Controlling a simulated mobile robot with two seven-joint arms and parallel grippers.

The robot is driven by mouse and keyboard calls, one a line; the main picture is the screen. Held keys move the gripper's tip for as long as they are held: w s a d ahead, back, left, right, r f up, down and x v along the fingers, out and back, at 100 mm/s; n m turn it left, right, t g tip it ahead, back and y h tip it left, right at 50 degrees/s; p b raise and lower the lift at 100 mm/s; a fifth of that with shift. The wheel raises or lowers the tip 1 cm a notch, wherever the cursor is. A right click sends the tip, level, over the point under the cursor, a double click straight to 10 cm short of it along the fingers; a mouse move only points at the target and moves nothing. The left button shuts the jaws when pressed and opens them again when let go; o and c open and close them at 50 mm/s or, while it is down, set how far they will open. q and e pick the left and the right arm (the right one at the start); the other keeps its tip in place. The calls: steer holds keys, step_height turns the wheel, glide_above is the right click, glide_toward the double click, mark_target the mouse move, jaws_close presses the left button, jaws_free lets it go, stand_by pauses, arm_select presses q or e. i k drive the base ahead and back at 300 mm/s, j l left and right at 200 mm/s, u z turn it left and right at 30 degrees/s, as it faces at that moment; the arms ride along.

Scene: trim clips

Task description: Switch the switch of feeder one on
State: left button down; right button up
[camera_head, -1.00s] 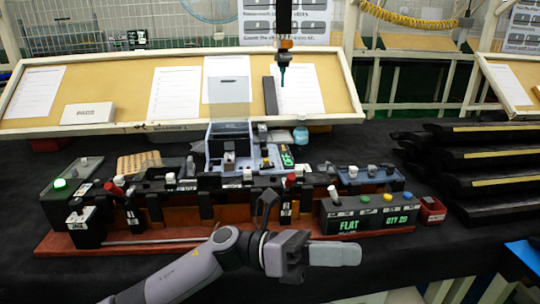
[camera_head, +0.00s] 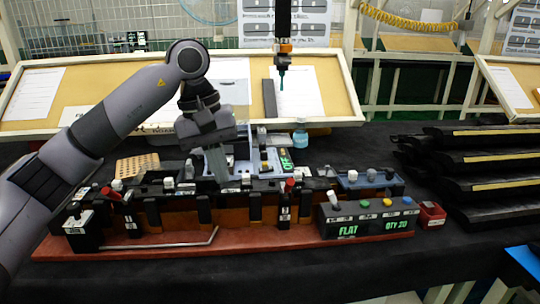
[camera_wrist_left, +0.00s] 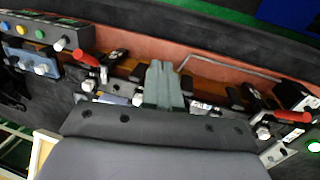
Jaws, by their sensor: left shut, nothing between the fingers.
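The long assembly bench fixture (camera_head: 230,238) carries black blocks, white knobs and red levers. I cannot read which part is feeder one. A grey-blue unit (camera_head: 243,168) stands behind the fixture with a small green-lit display (camera_head: 286,159) that seems to read OFF; my arm partly hides this unit. My left gripper (camera_head: 220,178) points down, shut and empty, over the middle of the fixture's back edge. It also shows in the left wrist view (camera_wrist_left: 165,70), its fingers together over the fixture, close to a white knob (camera_wrist_left: 138,100). Whether it touches anything cannot be told. My right gripper is not in view.
A black control box (camera_head: 370,218) with coloured buttons and FLAT and QTY 20 displays stands at front right, beside a red bin (camera_head: 432,214). Black trim parts (camera_head: 480,160) are stacked at right. A tool (camera_head: 281,75) hangs above. Bare black cloth lies in front.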

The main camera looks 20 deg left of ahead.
mark_target(265, 170)
steer(key=i+j, duration=0.1)
steer(key=i, duration=0.35)
steer(key=i+j, duration=0.1)
steer(key=i, duration=0.4)
